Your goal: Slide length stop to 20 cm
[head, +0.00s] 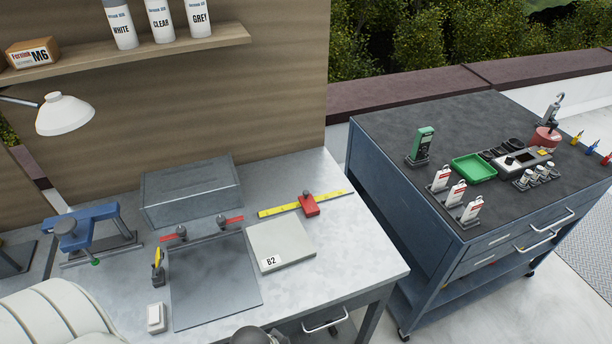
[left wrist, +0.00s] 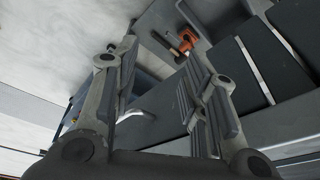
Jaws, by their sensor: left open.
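The length stop (head: 309,205) is a red block with a dark knob. It sits on a yellow ruler (head: 275,210) towards the back right of the grey metal bench, right of the middle of the ruler's visible length. The scale marks are too small to read. My left gripper (left wrist: 158,58) shows in the left wrist view with its two fingers apart and nothing between them. The stop cannot be made out in that view. In the head view, a white arm part covers the lower left corner, but no gripper fingers show. My right gripper is not seen.
A flat grey block marked B2 (head: 282,246) lies just in front of the ruler. A dark plate (head: 214,283) with red-handled clamps lies left of it. A blue tool cart (head: 450,150) stands to the right, across a gap.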

